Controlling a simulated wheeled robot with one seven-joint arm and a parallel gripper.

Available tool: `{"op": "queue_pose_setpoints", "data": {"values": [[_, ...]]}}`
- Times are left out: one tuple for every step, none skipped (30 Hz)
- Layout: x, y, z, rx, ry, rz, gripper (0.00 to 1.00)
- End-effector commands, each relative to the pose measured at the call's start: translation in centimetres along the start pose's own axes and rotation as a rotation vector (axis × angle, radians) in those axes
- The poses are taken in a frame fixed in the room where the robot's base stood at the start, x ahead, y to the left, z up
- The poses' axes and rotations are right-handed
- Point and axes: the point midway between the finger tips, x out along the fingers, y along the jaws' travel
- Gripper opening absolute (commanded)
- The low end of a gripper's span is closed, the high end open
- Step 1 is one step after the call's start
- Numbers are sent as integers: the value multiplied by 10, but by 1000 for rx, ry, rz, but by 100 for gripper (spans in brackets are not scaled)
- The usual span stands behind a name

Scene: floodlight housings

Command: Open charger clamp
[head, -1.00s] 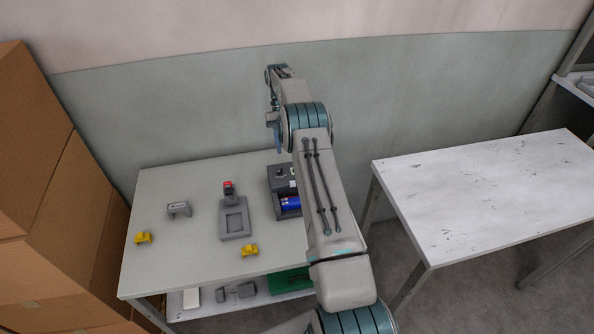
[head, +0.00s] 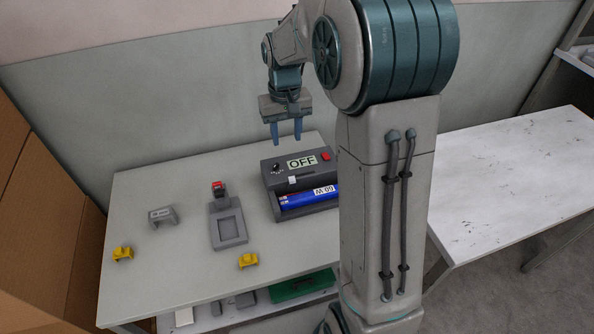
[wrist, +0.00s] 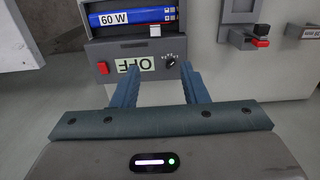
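The charger (head: 268,182) is a dark grey box on the light table. It has an OFF label, a red switch (head: 325,156), a small black knob and a blue 60 W battery (head: 310,198) in its front tray. A small white tab (head: 292,180), which may be the clamp, sits at the tray's edge by the battery. It also shows in the wrist view (wrist: 155,30). My gripper (head: 286,137) points down, open and empty, above the back of the charger. In the wrist view its fingers (wrist: 161,78) are spread apart near the knob (wrist: 171,61), touching nothing visible.
A grey fixture (head: 229,228) with a red-topped part stands left of the charger. A grey labelled bracket (head: 163,216) and two yellow pieces (head: 122,254) (head: 247,260) lie on the table. A white table (head: 520,185) stands right, cardboard boxes (head: 35,210) left, a wall behind.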

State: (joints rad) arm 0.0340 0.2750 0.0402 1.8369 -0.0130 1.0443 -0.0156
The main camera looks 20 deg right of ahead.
Motion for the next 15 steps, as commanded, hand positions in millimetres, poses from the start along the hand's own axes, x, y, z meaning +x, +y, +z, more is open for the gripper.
{"op": "queue_pose_setpoints", "data": {"values": [[1, 1, 4, 3, 9, 0, 40], [1, 2, 6, 5, 13, 0, 40], [3, 4, 7, 9, 14, 0, 40], [4, 6, 8, 12, 14, 0, 40], [6, 8, 8, 15, 14, 0, 40], [9, 10, 8, 20, 14, 0, 40], [13, 11, 8, 23, 14, 0, 40], [16, 13, 8, 26, 12, 0, 40], [23, 14, 8, 29, 12, 0, 40], [29, 16, 9, 31, 9, -1, 40], [35, 16, 8, 32, 10, 0, 40], [43, 17, 8, 34, 9, 0, 40], [50, 17, 8, 34, 8, -1, 40], [57, 17, 8, 34, 9, -1, 40], [66, 17, 8, 34, 9, -1, 40]]}}
